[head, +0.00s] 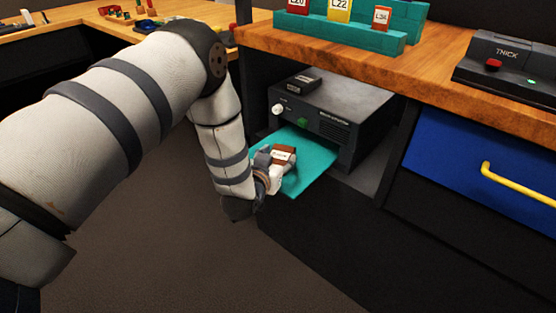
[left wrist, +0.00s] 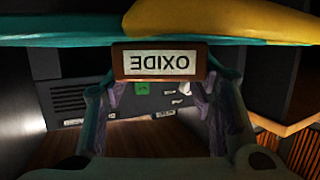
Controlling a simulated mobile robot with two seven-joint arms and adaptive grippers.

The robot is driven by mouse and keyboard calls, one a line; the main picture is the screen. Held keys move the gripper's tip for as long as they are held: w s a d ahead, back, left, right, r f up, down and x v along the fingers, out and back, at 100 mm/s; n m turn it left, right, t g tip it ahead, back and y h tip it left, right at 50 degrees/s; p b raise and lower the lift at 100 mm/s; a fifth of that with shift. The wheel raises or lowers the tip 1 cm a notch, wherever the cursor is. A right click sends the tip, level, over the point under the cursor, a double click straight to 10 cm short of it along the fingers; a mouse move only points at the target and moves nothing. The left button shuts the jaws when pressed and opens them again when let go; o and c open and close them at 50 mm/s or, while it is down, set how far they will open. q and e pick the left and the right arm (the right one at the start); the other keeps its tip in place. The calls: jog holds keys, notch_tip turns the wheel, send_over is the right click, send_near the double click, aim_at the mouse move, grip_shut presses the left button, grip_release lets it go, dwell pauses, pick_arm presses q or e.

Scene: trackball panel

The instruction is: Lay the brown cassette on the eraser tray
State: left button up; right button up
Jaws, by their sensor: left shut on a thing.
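The brown cassette (head: 285,150) has a white label and is in the jaws of my left gripper (head: 272,158). In the left wrist view the cassette (left wrist: 160,76) shows its label "OXIDE" upside down, with a gripper finger on each side. The teal eraser tray (head: 312,178) sticks out from the front of the dark eraser box (head: 338,112). The cassette appears over the left part of the tray; whether it touches the tray cannot be told. My right gripper is not in view.
The eraser box has a white knob (head: 279,109) and a green button (head: 303,123), with a small dark object (head: 303,83) on top. A wooden counter (head: 430,68) overhangs it, carrying a teal rack (head: 340,32) of labelled cassettes. A blue drawer (head: 470,150) with a yellow handle stands right.

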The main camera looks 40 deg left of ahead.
pick_arm(q)
jog(key=shift+r, duration=0.15)
jog(key=o, duration=1.2)
